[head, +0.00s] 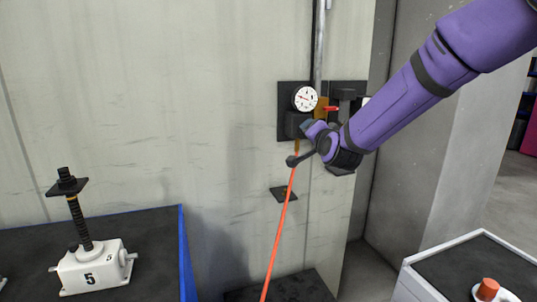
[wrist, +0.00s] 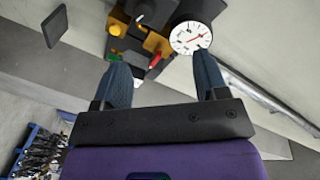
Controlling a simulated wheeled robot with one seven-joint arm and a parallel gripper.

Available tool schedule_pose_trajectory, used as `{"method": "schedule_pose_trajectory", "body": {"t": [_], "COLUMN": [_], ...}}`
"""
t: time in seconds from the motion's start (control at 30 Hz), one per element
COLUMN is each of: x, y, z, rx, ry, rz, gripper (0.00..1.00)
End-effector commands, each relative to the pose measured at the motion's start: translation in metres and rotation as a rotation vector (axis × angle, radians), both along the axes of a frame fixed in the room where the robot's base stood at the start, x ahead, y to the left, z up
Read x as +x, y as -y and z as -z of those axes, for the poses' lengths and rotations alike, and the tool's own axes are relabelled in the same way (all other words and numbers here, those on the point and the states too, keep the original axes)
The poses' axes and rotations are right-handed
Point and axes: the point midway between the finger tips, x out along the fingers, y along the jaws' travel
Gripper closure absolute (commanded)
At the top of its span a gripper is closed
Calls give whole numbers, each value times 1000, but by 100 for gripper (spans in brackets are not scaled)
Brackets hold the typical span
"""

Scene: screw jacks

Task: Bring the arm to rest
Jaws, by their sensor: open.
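My purple arm reaches in from the upper right in the head view, with my gripper (head: 298,146) in front of the wall. In the wrist view my gripper (wrist: 163,80) shows two dark blue fingers set well apart with nothing between them. Beyond the fingertips are a round white gauge (wrist: 190,37) and a red-tipped part (wrist: 155,60) on a yellow fitting. In the head view the gauge (head: 305,98) and the red handle (head: 331,108) sit on the dark wall panel, just above my gripper. Whether the gripper touches the panel I cannot tell.
An orange hose (head: 279,228) hangs below the panel, passing behind or beside my gripper. A white screw jack marked 5 (head: 92,268) stands on a dark, blue-edged table (head: 150,235) at left. A white-edged cart (head: 455,255) with an orange-and-white object (head: 489,290) is at lower right.

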Motion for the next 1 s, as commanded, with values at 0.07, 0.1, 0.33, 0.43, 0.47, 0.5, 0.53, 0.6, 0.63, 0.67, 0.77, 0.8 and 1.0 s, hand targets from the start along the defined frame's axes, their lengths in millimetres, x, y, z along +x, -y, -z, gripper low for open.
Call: {"method": "schedule_pose_trajectory", "body": {"t": [0.07,0.1,0.33,0.43,0.47,0.5,0.53,0.6,0.63,0.67,0.77,0.8,1.0], "x": [-19,-29,-92,-123,-133,-147,-157,-182,-193,-205,-244,-259,-341], "y": [5,8,33,47,52,57,62,73,78,83,99,106,135], "z": [-13,-17,-34,-39,-40,-42,-42,-44,-44,-44,-43,-42,-33], "rx": [-82,-122,-343,-429,-453,-484,-507,-558,-577,-597,-656,-677,-760], "ry": [-42,-68,-224,-295,-318,-346,-370,-423,-446,-470,-548,-580,-736], "rz": [-29,-43,-112,-134,-142,-150,-157,-174,-181,-188,-213,-223,-288], "gripper": [33,33,33,33,33,33,33,33,33,33,33,33,33]}}
